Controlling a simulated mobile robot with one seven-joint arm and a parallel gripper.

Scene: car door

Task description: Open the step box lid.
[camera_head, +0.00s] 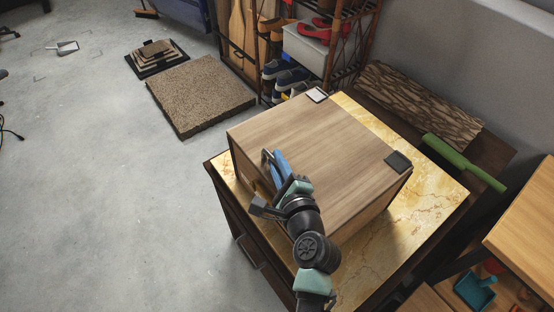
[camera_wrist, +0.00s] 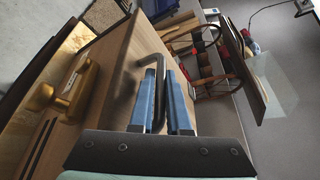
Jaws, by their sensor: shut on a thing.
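The step box (camera_head: 345,215) is a light wooden box standing on a marble-topped cabinet. Its flat lid (camera_head: 325,140) looks down on the box in the head view; I cannot tell whether there is a small gap. A dark bent handle (camera_wrist: 128,68) rises from the wood in the wrist view. My gripper (camera_head: 275,158), with blue fingers, is at the lid's front-left edge. In the wrist view my gripper (camera_wrist: 165,75) is shut on the handle, with the bar between its fingers. My arm hides part of the box's front.
The marble top (camera_head: 425,195) shows around the box. A shelf rack (camera_head: 345,50) stands at the back. A brass-coloured fitting (camera_wrist: 72,88) is left of the handle. The floor at left is mostly clear.

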